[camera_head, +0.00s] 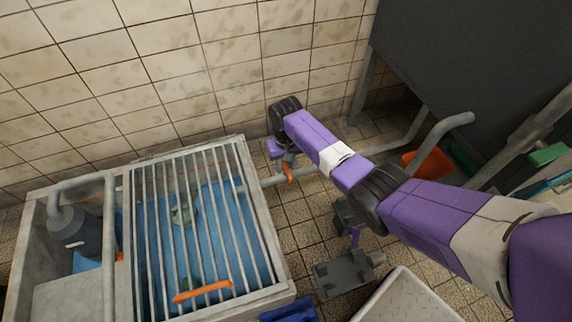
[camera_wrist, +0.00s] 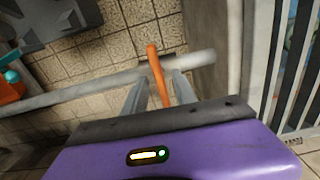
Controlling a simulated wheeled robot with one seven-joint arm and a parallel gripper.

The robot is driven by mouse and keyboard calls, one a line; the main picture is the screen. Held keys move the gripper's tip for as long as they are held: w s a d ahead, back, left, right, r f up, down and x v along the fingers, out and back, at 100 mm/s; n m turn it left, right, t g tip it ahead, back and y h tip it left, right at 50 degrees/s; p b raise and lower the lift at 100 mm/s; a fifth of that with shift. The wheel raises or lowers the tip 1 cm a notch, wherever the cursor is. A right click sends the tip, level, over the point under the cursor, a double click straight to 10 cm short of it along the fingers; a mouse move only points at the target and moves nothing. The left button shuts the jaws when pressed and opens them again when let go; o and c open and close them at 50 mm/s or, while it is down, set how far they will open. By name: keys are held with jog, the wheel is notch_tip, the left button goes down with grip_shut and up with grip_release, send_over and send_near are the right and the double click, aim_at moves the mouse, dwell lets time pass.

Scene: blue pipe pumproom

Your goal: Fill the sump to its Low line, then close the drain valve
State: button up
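The sump (camera_head: 262,235) is a grey concrete tank at the lower left of the head view, with blue water (camera_head: 213,245) under a barred grate. A faint reddish line shows on its inner wall; I cannot read any label. The drain valve's orange lever (camera_head: 289,173) is on the pipe at the sump's right side. In the wrist view the lever (camera_wrist: 157,72) lies across the pipe (camera_wrist: 205,60). My gripper (camera_wrist: 160,82) is at the lever, its two grey fingers apart on either side of it, with gaps visible. The gripper (camera_head: 284,160) is partly hidden in the head view.
A dark pump (camera_head: 75,235) stands in the left compartment. A grey metal piece (camera_head: 345,273) lies on the tiled floor, near a blue object (camera_head: 290,311). An orange container (camera_head: 427,164) is at the right. The tiled wall stands behind.

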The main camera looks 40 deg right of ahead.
aim_at(286, 166)
notch_tip(286, 166, up, 8)
jog(key=p, duration=0.4)
jog(key=shift+f, duration=0.15)
dwell(0.6)
